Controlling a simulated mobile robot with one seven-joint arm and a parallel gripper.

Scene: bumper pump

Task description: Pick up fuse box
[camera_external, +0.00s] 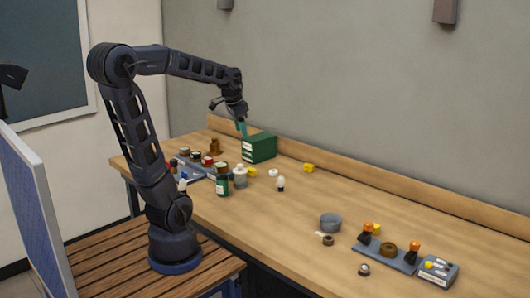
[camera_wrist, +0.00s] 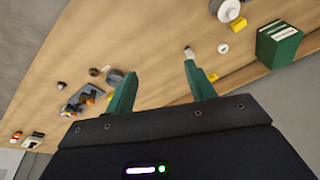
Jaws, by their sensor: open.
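No thing is clearly marked as the fuse box. A dark green box (camera_external: 262,150) with a pale label stands near the back ledge; in the wrist view the green box (camera_wrist: 279,45) shows white strips, at the right edge. A small grey box (camera_external: 438,270) with labels lies at the table's right end; I cannot tell which is the fuse box. My gripper (camera_external: 242,128) is above the table, close to the green box's upper left in the external view. In the wrist view my gripper (camera_wrist: 161,69) has its green fingers apart, with nothing between them.
Bottles and jars (camera_external: 222,180) crowd the table left of and before the green box. A yellow block (camera_external: 309,168) and a white bulb (camera_external: 281,184) stand nearby. A grey tin (camera_external: 330,222) and a tray (camera_external: 398,262) of parts are to the right.

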